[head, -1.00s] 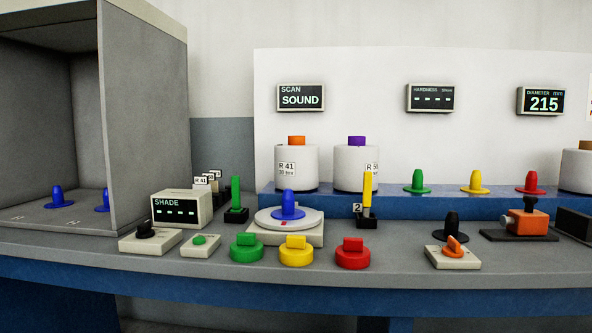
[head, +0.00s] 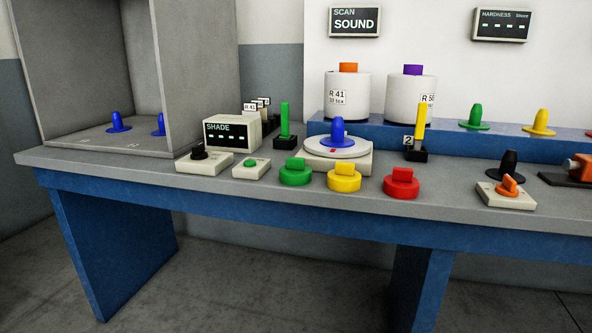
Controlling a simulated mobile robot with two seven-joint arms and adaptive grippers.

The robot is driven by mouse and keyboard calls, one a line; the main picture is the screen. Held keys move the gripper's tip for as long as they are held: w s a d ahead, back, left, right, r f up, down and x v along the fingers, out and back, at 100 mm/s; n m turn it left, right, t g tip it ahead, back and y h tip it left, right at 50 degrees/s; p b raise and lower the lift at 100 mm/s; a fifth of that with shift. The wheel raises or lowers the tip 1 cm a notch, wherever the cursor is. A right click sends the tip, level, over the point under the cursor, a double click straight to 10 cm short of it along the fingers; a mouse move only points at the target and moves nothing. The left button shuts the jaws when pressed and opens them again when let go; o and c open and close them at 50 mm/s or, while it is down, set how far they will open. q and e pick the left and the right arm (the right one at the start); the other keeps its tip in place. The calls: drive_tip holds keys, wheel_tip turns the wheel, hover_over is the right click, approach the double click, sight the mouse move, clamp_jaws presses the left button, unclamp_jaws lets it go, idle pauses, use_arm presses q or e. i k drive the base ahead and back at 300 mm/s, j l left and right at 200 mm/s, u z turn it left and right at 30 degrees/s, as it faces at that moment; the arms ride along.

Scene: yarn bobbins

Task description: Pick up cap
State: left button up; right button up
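Three round caps with block-shaped grips stand in a row near the front edge of the bench: a green cap (head: 295,173), a yellow cap (head: 344,179) and a red cap (head: 401,184). They are apart from each other and upright. Neither of my grippers shows in the head view.
The grey bench top (head: 230,192) has a blue frame. Behind the caps are a turntable (head: 352,147) with a blue peg (head: 337,130), a shade display (head: 232,133) and two white bobbins (head: 348,98) on a blue shelf. A grey booth (head: 190,70) stands at left.

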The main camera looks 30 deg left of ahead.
sight(295, 173)
drive_tip(key=i+j+z, duration=0.25)
drive_tip(key=i+j, duration=0.15)
drive_tip(key=j, duration=0.2)
drive_tip(key=i+j+z, duration=0.15)
drive_tip(key=j, duration=0.2)
